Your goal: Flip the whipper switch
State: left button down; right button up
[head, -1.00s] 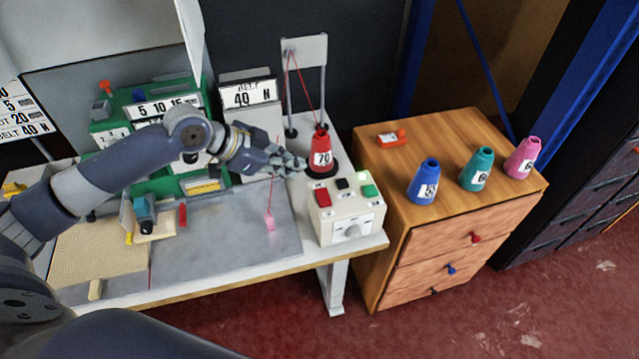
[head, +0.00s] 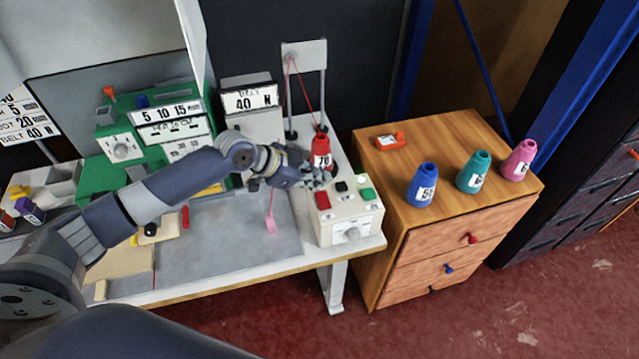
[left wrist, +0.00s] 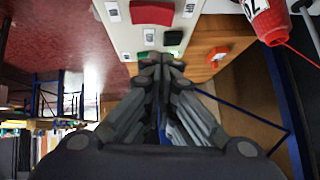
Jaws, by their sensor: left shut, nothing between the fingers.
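A pale control box (head: 345,212) stands at the right end of the bench. Its top carries a red switch (head: 322,201), a small black switch (head: 341,186) and a green switch (head: 366,194); I cannot read which label is the whipper's. In the left wrist view, the red switch (left wrist: 152,13) and black switch (left wrist: 173,38) lie beyond the fingertips. My left gripper (head: 323,179) is shut and empty, over the back edge of the box near the black and red switches. Its fingertips (left wrist: 160,60) show in the left wrist view; contact cannot be told. My right gripper is not in view.
A red thread cone (head: 320,150) stands right behind the gripper, its thread running up to a stand (head: 304,55). A green machine (head: 150,125) is at left. A wooden drawer cabinet (head: 450,215) with several cones stands at right.

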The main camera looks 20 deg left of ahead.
aim_at(319, 197)
pick_arm(q)
jog(key=f, duration=0.1)
jog(key=w+f+p, duration=0.1)
jog(key=f, duration=0.1)
jog(key=shift+d+f, duration=0.2)
jog(key=shift+a+f, duration=0.15)
jog(key=shift+f, duration=0.5)
jog(key=b, duration=0.1)
jog(key=f+b, duration=0.1)
jog(key=shift+w+a+f+g+b, duration=0.15)
jog(key=shift+w+g+b, duration=0.05)
jog(key=shift+g+b, duration=0.1)
jog(key=shift+r, duration=0.3)
jog(key=shift+p, duration=0.3)
jog(key=shift+s, duration=0.1)
